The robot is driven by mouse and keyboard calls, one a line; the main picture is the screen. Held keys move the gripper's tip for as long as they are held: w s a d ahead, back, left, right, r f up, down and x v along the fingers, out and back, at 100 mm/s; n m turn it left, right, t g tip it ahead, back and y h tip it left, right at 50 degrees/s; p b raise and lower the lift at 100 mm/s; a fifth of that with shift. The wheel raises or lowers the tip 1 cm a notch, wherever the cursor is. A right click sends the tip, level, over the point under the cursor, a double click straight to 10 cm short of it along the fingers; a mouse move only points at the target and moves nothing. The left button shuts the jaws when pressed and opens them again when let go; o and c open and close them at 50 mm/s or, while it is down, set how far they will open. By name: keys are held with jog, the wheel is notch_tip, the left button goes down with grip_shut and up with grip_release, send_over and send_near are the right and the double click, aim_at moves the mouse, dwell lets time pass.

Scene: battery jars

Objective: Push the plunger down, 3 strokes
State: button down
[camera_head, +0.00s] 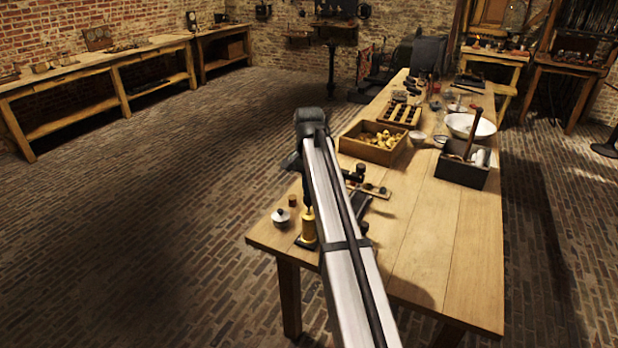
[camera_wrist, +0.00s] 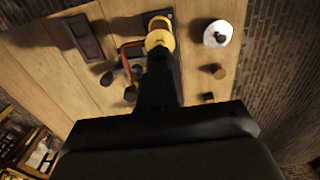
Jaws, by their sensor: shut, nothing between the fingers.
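A brass pump (camera_head: 308,224) stands upright on a dark base near the table's near left corner. In the wrist view its yellow body (camera_wrist: 160,38) shows just beyond my fingertips. My gripper (camera_head: 306,203) points down directly over the pump, shut and empty. In the wrist view the dark fingers (camera_wrist: 158,62) line up with the pump's top. The plunger is hidden behind the fingers, and I cannot tell whether they touch it.
A white lidded pot (camera_head: 281,217) and a small brown cylinder (camera_head: 292,200) stand left of the pump. A wooden box of brass parts (camera_head: 368,154) and a dark tool box (camera_head: 450,173) stand farther back. The table's near right is clear.

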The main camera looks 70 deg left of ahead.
jog(key=shift+f, duration=0.25)
jog(key=shift+d+f, duration=0.1)
jog(key=shift+f, duration=1.2)
jog(key=shift+r, duration=0.1)
notch_tip(320, 180, up, 14)
jog(key=shift+r, duration=0.1)
dwell(0.5)
notch_tip(320, 180, up, 2)
jog(key=shift+r, duration=0.15)
